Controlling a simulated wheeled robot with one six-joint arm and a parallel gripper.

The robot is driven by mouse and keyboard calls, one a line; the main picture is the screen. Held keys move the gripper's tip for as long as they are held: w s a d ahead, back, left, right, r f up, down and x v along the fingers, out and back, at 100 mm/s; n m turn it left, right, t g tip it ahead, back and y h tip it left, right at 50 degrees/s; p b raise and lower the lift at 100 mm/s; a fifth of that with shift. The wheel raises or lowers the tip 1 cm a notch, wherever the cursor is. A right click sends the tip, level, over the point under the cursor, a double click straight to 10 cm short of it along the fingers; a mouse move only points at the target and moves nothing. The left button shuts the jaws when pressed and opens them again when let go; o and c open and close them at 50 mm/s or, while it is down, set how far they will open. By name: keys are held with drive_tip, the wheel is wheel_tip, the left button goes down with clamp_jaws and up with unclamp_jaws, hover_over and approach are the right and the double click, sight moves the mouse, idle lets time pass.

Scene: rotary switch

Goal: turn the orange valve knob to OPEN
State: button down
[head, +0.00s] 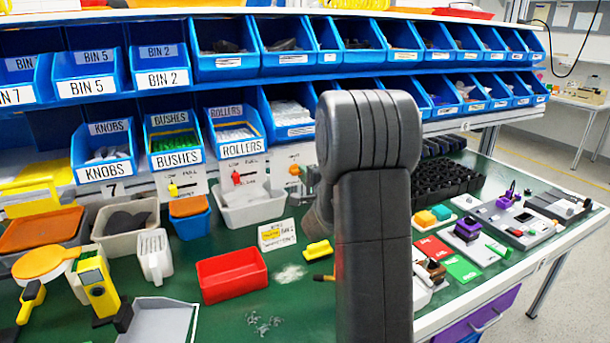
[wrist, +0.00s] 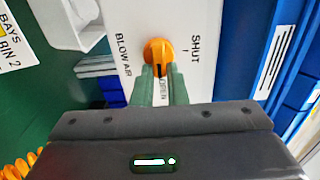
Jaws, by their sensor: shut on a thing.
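The orange valve knob (wrist: 158,48) sits on a white panel (wrist: 205,22) in the wrist view. My gripper (wrist: 159,72) has its two green fingers on either side of the knob's lower part and is shut on it. A dark mark on the knob shows between the fingertips, on the side toward the OPEN label (wrist: 162,90), which the fingers partly frame. The SHUT label (wrist: 195,47) is to the right and BLOW AIR (wrist: 123,56) to the left. In the head view the knob (head: 294,170) shows small beside my dark arm, which hides my gripper.
Two neighbouring panels carry a yellow lever (head: 173,189) and a red lever (head: 236,178). Blue bins (head: 240,147) stand in rows above. A grey tray (head: 252,207) and a red tray (head: 232,276) stand on the green bench. A blue bin side (wrist: 290,70) is close on the right in the wrist view.

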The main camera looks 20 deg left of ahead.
drive_tip(key=shift+f, duration=0.1)
drive_tip(key=c, duration=1.4)
unclamp_jaws()
drive_tip(key=shift+c, duration=0.2)
drive_tip(key=shift+d, duration=0.1)
drive_tip(key=b+v, duration=0.1)
drive_tip(key=v, duration=1.2)
drive_tip(key=shift+s+d, duration=0.2)
drive_tip(key=shift+s, duration=0.1)
drive_tip(key=p+x, duration=0.1)
drive_tip(key=x, duration=1.2)
drive_tip(key=shift+w+a, duration=0.3)
